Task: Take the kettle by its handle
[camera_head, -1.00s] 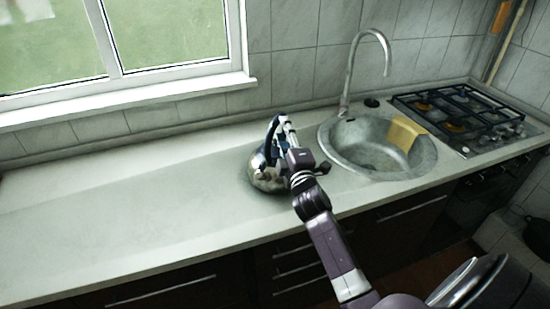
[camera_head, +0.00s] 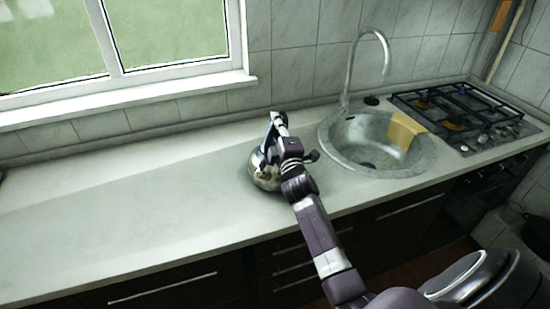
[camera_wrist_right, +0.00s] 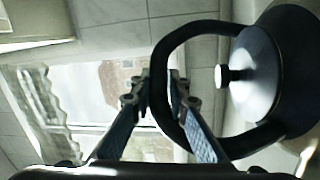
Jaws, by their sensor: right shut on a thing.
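The shiny metal kettle (camera_head: 263,176) stands on the worktop left of the sink, partly hidden behind my right gripper and wrist. My right gripper (camera_head: 277,123) is at the top of its dark handle (camera_head: 268,140). The fingers of my right gripper (camera_wrist_right: 157,90) are shut on the far part of this loop. My left gripper is not in view.
The worktop (camera_head: 110,215) is clear on the left. A window (camera_head: 165,35) is behind.

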